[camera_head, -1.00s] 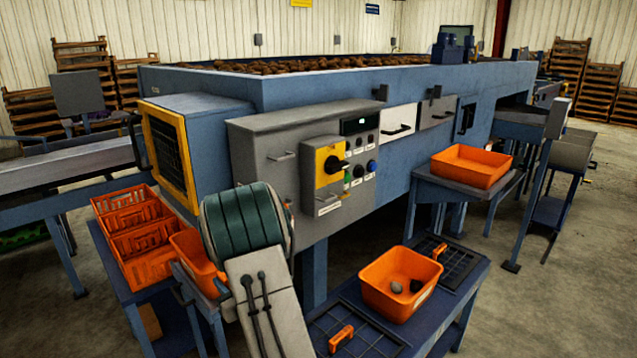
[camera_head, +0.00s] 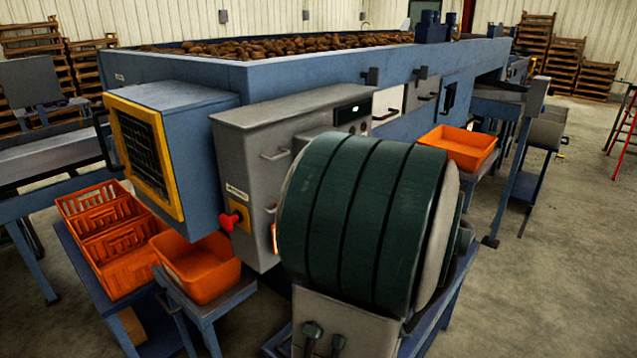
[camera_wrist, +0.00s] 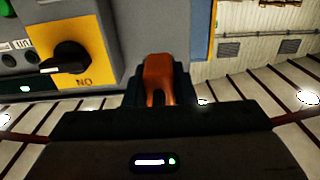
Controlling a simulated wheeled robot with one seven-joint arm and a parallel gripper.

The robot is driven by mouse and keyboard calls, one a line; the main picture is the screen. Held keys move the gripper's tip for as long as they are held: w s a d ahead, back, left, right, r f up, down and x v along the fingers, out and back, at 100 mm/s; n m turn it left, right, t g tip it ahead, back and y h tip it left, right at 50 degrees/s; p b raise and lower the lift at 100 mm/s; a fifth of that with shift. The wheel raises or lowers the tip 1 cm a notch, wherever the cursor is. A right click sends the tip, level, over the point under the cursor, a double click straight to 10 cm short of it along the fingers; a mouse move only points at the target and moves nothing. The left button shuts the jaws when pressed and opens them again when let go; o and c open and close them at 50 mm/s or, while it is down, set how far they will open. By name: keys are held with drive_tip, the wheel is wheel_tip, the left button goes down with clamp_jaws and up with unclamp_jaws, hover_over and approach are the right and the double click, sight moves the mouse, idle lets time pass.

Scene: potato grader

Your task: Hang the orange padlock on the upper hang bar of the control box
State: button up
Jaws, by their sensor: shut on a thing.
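The orange padlock (camera_wrist: 160,75) sits between the dark fingers of my gripper (camera_wrist: 161,88) in the wrist view, and the gripper is shut on it. The grey control box (camera_head: 232,135) stands left of my arm in the head view. A small metal bar (camera_head: 275,155) on its upper front appears to be the upper hang bar; a lower bar (camera_head: 271,208) is partly hidden. In the wrist view, a yellow plate (camera_wrist: 90,28) with a black rotary switch (camera_wrist: 70,58) is left of the padlock, apart from it.
A red knob (camera_head: 230,221) sticks out at the box's lower left. A yellow-framed grille (camera_head: 146,152) is further left. Orange crates (camera_head: 108,235) and an orange bin (camera_head: 197,268) stand below. Another orange bin (camera_head: 462,148) is at right. Open floor (camera_head: 545,270) lies at right.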

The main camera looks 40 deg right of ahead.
sight(271, 167)
drive_tip(key=shift+s+d+r, duration=0.1)
drive_tip(key=shift+s+r, duration=0.25)
drive_tip(key=shift+s, duration=0.25)
drive_tip(key=shift+w, duration=1.45)
drive_tip(key=shift+w+a+b, duration=0.15)
drive_tip(key=shift+w+b, duration=0.2)
drive_tip(key=shift+w, duration=1.3)
drive_tip(key=shift+w+a+b, duration=0.15)
drive_tip(key=shift+w+b, duration=0.2)
drive_tip(key=shift+w, duration=1.3)
drive_tip(key=shift+w+a+b, duration=0.15)
drive_tip(key=shift+w+b, duration=0.2)
drive_tip(key=shift+w, duration=1.3)
drive_tip(key=shift+f+b, duration=0.35)
drive_tip(key=shift+f, duration=0.35)
drive_tip(key=o, duration=1)
drive_tip(key=shift+s, duration=0.1)
